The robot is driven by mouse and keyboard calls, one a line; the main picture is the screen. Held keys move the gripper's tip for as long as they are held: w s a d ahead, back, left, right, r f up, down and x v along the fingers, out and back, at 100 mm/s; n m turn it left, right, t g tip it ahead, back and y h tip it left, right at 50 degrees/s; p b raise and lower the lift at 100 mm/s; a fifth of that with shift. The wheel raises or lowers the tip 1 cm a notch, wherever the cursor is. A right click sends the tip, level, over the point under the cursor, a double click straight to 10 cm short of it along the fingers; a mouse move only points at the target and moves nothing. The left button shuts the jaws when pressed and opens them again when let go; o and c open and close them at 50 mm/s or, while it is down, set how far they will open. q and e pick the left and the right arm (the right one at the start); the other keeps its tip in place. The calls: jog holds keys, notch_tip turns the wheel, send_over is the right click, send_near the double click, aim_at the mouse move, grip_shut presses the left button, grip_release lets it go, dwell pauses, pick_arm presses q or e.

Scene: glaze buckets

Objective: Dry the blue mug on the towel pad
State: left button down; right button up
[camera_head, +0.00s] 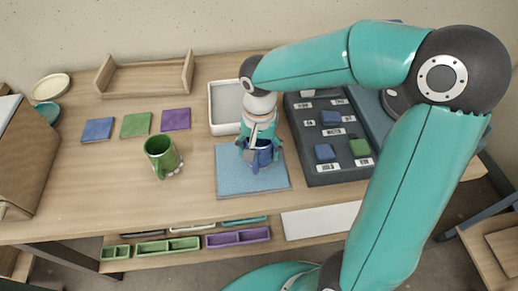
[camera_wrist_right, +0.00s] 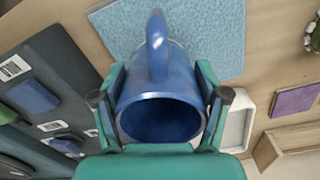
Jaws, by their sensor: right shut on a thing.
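The blue mug (camera_head: 263,152) is at the light blue towel pad (camera_head: 240,183), partly hidden by my right gripper (camera_head: 260,155). The wrist view shows the mug (camera_wrist_right: 160,85) between the two fingers, its open mouth toward the camera and its handle toward the picture's top. The right gripper (camera_wrist_right: 160,105) is shut on the mug's sides. The towel pad (camera_wrist_right: 205,45) lies beyond the mug there. I cannot tell whether the mug's base touches the pad. My left gripper is not in view.
A green mug (camera_head: 161,155) stands left of the pad. A white tray (camera_head: 213,105) is behind the pad. A dark labelled board (camera_head: 300,135) with blue and green blocks lies to the right. Blue, green and purple tiles (camera_head: 136,125) lie at left.

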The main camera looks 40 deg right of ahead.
notch_tip(320, 180, up, 6)
jog(key=p, duration=0.4)
jog(key=shift+f, duration=0.1)
dwell(0.6)
